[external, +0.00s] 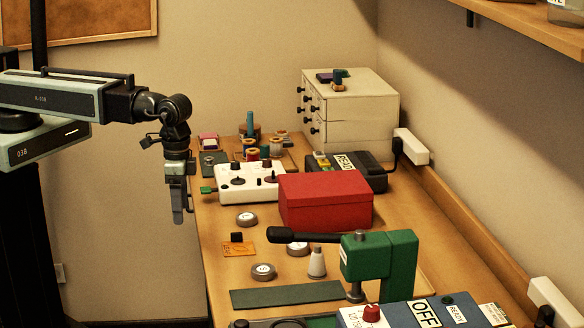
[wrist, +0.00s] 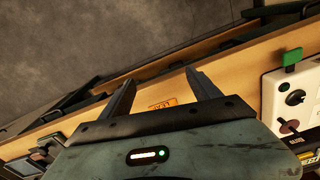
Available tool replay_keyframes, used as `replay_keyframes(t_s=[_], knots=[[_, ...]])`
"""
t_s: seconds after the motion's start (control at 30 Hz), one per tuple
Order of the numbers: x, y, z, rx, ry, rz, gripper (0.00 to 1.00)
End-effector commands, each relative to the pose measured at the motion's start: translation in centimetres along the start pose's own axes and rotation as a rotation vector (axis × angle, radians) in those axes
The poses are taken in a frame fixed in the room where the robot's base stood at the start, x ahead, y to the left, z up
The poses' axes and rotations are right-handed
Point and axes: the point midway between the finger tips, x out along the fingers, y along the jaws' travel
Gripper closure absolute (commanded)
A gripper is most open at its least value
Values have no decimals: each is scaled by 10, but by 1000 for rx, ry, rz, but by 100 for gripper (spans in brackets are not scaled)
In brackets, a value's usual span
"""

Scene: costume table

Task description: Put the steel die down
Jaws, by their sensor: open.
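Several round grey metal pieces with pale, marked tops lie on the table in the external view: one metal disc (external: 247,219) behind the orange card, one marked disc (external: 263,271) nearer the front, and one partly hidden disc (external: 297,248) by the green press. I cannot tell which of them is the steel die. My gripper (external: 181,217) hangs pointing down at the table's left edge, apart from these pieces. In the wrist view my gripper (wrist: 161,78) has its two fingers spread, with nothing seen between them but the table edge and background.
An orange card (external: 238,248) with a black block lies on the table (external: 217,285). A red box (external: 325,202), white control box (external: 250,184), green press (external: 380,262), pale cone (external: 316,262) and dark green mat (external: 288,294) stand around. The left table strip is fairly clear.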

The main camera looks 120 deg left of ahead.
Motion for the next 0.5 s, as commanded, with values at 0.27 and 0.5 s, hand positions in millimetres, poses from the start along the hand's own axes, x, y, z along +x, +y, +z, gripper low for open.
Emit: replay_keyframes(t_s=[0.27, 0.5], knots=[[0, 42, 99, 604, 0, -1, 28], [0, 43, 96, 607, 0, -1, 24]])
